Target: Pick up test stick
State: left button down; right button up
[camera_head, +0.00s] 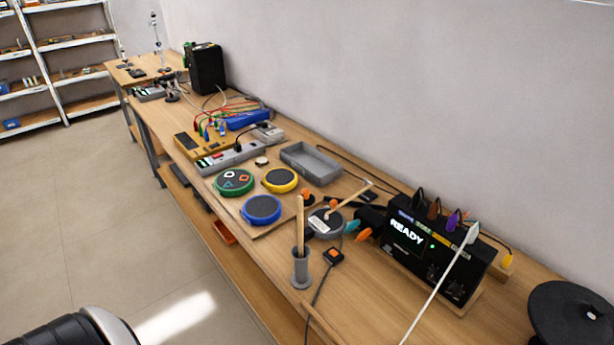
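A light wooden stick (300,222) stands nearly upright in a small grey cylindrical holder (300,272) near the front edge of the bench. A second thin wooden stick (348,201) lies slanted over a dark round pad (326,231) with a pale label on it. Which of these is the test stick I cannot tell for sure. Round mesh pads lie to the left: a green-rimmed one (233,181), a yellow-rimmed one (280,180) and a blue-rimmed one (262,209). Neither gripper shows; only a black and white part of mine is at bottom left.
A black module (440,250) reading READY, with coloured plugs, stands on the bench's right, with a thin white rod or cable before it. A grey tray (311,163) sits behind the pads. A black round pad (570,312) is at lower right. Floor at left is clear.

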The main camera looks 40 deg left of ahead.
aim_at(299, 200)
jog(key=i+j+u, duration=0.15)
jog(key=u, duration=0.35)
jog(key=i+j+u, duration=0.2)
jog(key=u, duration=0.3)
jog(key=j, duration=0.1)
